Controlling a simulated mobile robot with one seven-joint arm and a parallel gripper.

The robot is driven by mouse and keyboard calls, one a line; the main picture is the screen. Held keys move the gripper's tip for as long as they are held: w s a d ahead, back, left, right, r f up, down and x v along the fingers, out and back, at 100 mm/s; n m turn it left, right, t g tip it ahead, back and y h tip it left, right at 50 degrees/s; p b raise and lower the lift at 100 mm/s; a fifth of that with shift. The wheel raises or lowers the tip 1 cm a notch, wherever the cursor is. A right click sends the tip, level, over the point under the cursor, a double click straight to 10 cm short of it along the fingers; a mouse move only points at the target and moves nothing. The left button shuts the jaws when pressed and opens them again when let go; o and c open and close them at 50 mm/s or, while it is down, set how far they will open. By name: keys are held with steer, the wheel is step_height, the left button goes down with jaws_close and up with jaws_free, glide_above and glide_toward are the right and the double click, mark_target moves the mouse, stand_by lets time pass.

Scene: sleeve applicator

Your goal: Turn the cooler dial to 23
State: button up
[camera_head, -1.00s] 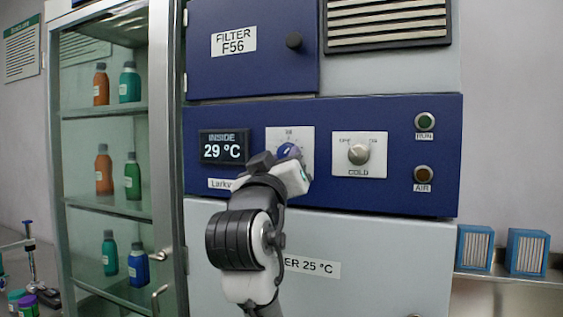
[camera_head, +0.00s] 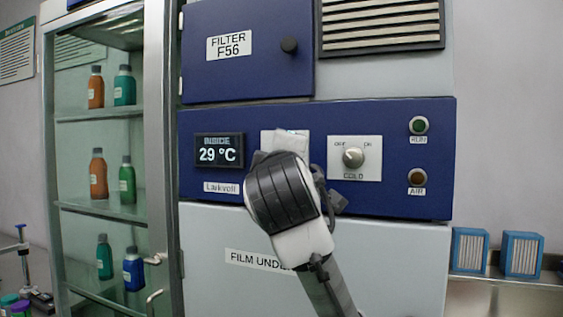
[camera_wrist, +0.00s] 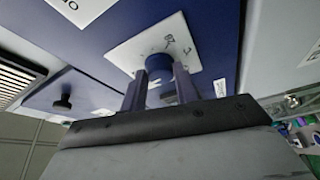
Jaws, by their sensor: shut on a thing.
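The blue cooler dial (camera_wrist: 159,68) sits on a white square plate (camera_wrist: 120,45) in the wrist view. My gripper (camera_wrist: 160,82) is shut on the dial, with one finger on each side of it. In the head view only the top of the plate (camera_head: 285,140) shows; my wrist hides the dial, its scale and my fingertips. The dark display (camera_head: 219,150) left of the dial reads INSIDE 29 °C. The dial's setting cannot be read.
A COLD switch knob (camera_head: 353,157) is close to the right of the dial. A green RUN button (camera_head: 418,125) and a brown AIR button (camera_head: 416,178) are farther right. A glass cabinet (camera_head: 158,130) with bottles stands left. Blue filters (camera_head: 521,254) sit on the right shelf.

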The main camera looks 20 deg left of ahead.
steer(key=shift+r+n+g+h, duration=0.15)
steer(key=shift+n+g, duration=0.25)
steer(key=shift+n, duration=0.7)
steer(key=shift+r+n+g+h, duration=0.15)
steer(key=shift+n+g, duration=0.25)
steer(key=shift+n, duration=0.7)
steer(key=shift+f, duration=0.1)
steer(key=o, duration=1)
steer(key=b+v, duration=0.5)
steer(key=v, duration=0.9)
steer(key=shift+b, duration=0.3)
steer(key=shift+w, duration=0.1)
